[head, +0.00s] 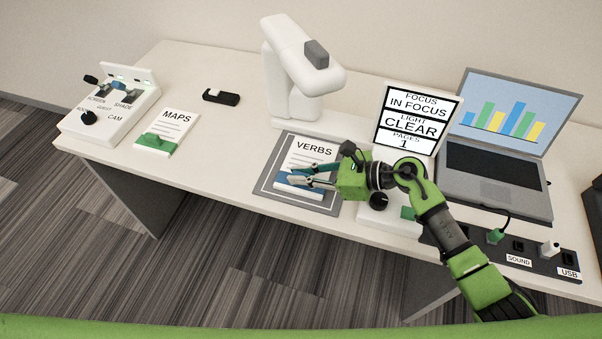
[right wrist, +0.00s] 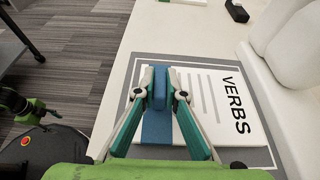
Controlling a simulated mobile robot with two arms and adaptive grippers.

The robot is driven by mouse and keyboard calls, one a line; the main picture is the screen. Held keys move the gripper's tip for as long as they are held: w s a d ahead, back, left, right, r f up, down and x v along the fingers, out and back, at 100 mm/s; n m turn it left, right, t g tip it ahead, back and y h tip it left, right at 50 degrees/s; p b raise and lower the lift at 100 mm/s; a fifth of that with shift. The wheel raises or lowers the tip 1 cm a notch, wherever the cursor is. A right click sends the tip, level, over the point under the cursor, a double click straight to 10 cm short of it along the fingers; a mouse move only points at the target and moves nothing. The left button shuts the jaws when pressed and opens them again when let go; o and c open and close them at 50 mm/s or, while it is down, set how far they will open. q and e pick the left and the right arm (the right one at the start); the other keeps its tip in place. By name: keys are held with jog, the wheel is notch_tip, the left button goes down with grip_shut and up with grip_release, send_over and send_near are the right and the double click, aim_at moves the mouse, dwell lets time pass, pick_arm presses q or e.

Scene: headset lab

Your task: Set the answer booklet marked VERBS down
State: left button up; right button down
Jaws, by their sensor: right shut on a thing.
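The answer booklet marked VERBS (head: 314,157) is white with a blue band and lies on a grey mat (head: 263,186) with a pale border line, below the white camera arm. It also shows in the right wrist view (right wrist: 222,105), flat over the mat (right wrist: 119,108). My right gripper (head: 290,180) is shut on the booklet's blue raised grip at its near edge; in the right wrist view the fingertips (right wrist: 160,85) pinch this blue grip. I cannot tell whether the booklet rests fully on the mat. My left gripper is not in the head view.
A white document camera (head: 290,60) stands behind the mat. A sign (head: 417,118) reads IN FOCUS, CLEAR, PAGES 1. A laptop (head: 498,165) and a socket strip (head: 520,248) are at right. The MAPS booklet (head: 175,120), a control box (head: 95,122) and a black item (head: 221,97) are at left.

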jog(key=shift+f, duration=0.15)
jog(key=c, duration=2.1)
grip_release()
jog(key=shift+r, duration=0.3)
jog(key=b+v, duration=0.1)
jog(key=v, duration=1)
jog(key=shift+d+f+b, duration=0.1)
jog(key=shift+d+b, duration=0.15)
jog(key=shift+b, duration=0.15)
jog(key=shift+s+d, duration=0.1)
jog(key=shift+d, duration=0.15)
